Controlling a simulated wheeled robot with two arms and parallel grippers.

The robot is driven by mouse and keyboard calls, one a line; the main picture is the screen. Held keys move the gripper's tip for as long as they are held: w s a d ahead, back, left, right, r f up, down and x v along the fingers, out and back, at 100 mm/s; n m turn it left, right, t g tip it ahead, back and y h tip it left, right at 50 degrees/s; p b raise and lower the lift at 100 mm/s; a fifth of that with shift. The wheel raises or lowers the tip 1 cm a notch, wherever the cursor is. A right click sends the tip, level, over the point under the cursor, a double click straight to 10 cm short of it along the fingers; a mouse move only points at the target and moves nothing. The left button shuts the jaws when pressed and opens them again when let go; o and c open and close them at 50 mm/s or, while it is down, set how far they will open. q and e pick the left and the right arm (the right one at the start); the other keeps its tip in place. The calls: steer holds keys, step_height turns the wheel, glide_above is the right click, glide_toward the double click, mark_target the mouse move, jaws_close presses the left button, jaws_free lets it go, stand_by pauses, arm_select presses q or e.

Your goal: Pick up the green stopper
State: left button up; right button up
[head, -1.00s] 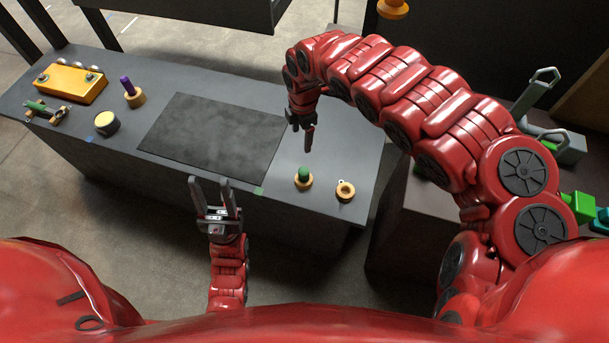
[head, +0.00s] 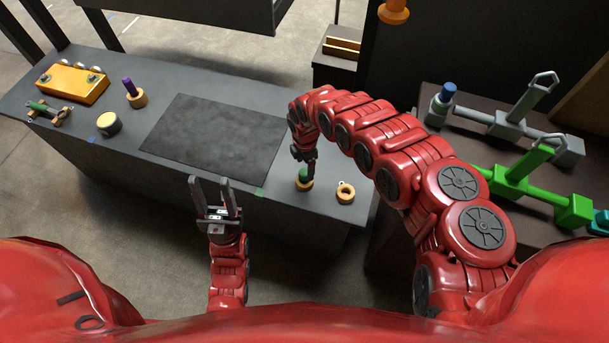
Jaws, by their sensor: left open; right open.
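The green stopper (head: 303,174) stands upright in a round orange holder (head: 304,184) near the right front part of the dark grey table. My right gripper (head: 304,172) points down just above and around the stopper's top and partly hides it. Its jaws are open; I cannot tell whether a finger touches the stopper. My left gripper (head: 214,190) is open and empty, fingers pointing up the picture, in front of the table's front edge.
A dark mat (head: 214,138) covers the table's middle. At left are a purple peg (head: 127,86), a yellow-topped knob (head: 108,123) and an orange box (head: 72,83). Green (head: 535,185) and grey (head: 505,125) fixtures stand at right.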

mark_target(304, 172)
steer(key=f, duration=0.3)
steer(key=shift+s+a+f+p, duration=0.1)
steer(key=shift+s+a+p, duration=0.1)
steer(key=shift+s+p, duration=0.15)
steer(key=shift+d+f, duration=0.15)
steer(key=shift+f, duration=0.45)
jaws_close()
